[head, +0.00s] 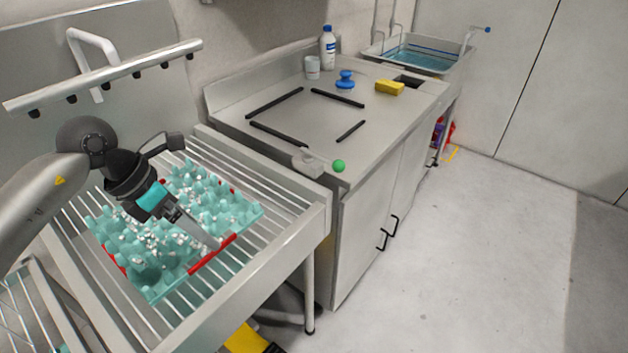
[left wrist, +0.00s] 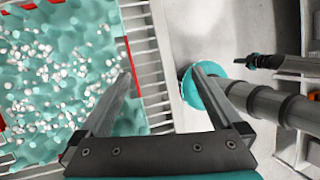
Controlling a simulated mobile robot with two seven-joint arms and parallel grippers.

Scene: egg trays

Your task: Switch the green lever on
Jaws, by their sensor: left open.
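The green lever shows as a small green ball knob (head: 339,166) at the near front corner of the steel counter, beside a light grey block (head: 307,163). Its exact position, on or off, I cannot tell. My left gripper (head: 212,242) hangs over the slatted rack, left of and nearer than the knob, apart from it. In the left wrist view its two fingers (left wrist: 166,73) are spread with nothing between them. The green knob cannot be made out in the wrist view. My right gripper cannot be made out in either view.
A teal egg tray (head: 150,292) with red edge strips and white bits lies on the slatted rack (head: 290,200) under my left arm. The counter (head: 325,118) holds black bars, a blue-capped bottle (head: 328,48), a cup, a blue-handled item and a yellow sponge (head: 389,88). Floor at right is clear.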

